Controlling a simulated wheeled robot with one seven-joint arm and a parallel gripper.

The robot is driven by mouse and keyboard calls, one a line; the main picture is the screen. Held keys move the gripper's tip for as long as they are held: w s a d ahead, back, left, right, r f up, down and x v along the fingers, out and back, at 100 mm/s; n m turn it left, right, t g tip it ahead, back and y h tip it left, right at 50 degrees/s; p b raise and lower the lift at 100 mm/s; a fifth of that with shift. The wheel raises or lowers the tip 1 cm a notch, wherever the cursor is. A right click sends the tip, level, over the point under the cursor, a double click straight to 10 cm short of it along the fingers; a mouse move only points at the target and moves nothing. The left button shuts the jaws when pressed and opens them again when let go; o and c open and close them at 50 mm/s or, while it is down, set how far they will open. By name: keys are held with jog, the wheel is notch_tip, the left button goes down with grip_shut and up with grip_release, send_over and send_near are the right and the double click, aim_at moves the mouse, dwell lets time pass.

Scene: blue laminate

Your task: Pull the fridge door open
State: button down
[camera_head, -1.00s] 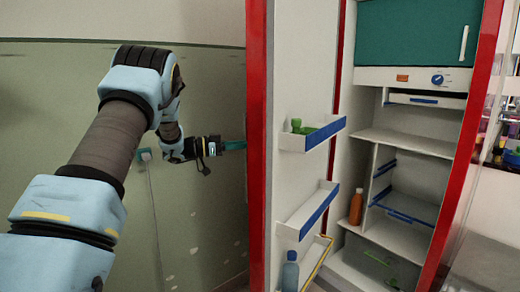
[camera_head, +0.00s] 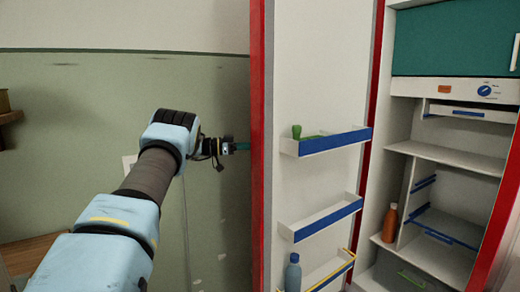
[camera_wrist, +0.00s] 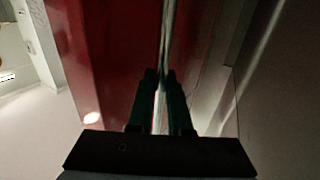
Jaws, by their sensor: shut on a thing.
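The fridge door (camera_head: 316,90) stands wide open, its white inner side with shelves facing my head camera and its red edge (camera_head: 257,150) toward me. The fridge body (camera_head: 445,158) is open to view at the right. My gripper (camera_head: 240,146) reaches the outer side of the door at its red edge. In the wrist view my gripper's dark fingers (camera_wrist: 161,90) are close together against a red surface with a thin pale strip between them. They are shut on the fridge door's handle, which is mostly hidden by the fingers and the door edge.
Door shelves hold a green item (camera_head: 297,131) and a blue-grey bottle (camera_head: 292,272). An orange bottle (camera_head: 390,223) stands inside the fridge. A green wall (camera_head: 80,130) is behind my arm, with a wooden surface (camera_head: 35,255) low at the left.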

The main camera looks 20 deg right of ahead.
jog(key=shift+w+a+r, duration=0.1)
jog(key=shift+w+a, duration=0.05)
jog(key=shift+w, duration=0.75)
jog(key=c, duration=0.8)
grip_release()
jog(key=shift+c, duration=0.2)
jog(key=shift+w+a, duration=0.1)
jog(key=shift+a, duration=0.05)
jog(key=w+a+b, duration=0.2)
jog(key=a+b, duration=0.1)
jog(key=a, duration=0.7)
jog(key=shift+a, duration=0.2)
